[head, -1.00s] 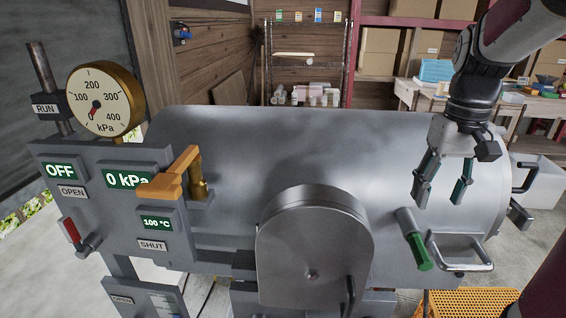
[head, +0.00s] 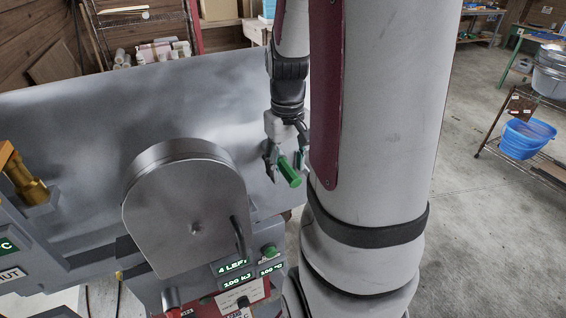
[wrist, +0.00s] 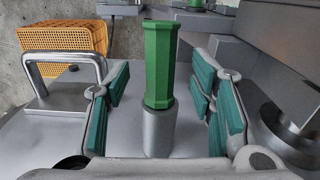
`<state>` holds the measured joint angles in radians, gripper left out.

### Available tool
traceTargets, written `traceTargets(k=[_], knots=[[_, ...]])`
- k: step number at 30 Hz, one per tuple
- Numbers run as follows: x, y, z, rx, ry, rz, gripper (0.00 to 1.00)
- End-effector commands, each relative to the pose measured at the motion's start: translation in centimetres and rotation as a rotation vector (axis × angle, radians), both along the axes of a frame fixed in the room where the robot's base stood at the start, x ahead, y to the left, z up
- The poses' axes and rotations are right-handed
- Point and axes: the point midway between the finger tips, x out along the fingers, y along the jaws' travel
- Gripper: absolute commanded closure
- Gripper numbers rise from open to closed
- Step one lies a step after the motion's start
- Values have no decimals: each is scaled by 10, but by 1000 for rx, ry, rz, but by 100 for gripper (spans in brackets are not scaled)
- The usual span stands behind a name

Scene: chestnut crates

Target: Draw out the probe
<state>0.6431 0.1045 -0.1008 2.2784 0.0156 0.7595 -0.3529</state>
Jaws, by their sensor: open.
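The probe's green handle (head: 289,172) sticks out of the side of the grey steel vessel (head: 70,110). In the wrist view the handle (wrist: 160,65) stands upright out of a grey metal collar (wrist: 158,132); the probe's shaft is hidden. My gripper (head: 285,160) is open around the handle. In the wrist view its teal-padded fingers stand on both sides of the handle, with a visible gap on each side.
A metal bar handle (wrist: 68,58) and an orange crate (wrist: 62,38) lie left of the probe in the wrist view. The vessel's round-topped door (head: 190,210) is left of my gripper. A shelf with a blue tub (head: 527,138) stands far right.

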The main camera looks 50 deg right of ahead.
Motion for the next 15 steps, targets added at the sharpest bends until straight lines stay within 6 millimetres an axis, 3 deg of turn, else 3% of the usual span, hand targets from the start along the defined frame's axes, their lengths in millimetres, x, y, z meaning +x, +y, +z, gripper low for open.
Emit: traceTargets(k=[7, 13, 15], knots=[[0, 0, 0, 0, 0, 0, 52], [0, 0, 0, 0, 0, 0, 98], [0, 0, 0, 0, 0, 0, 100]])
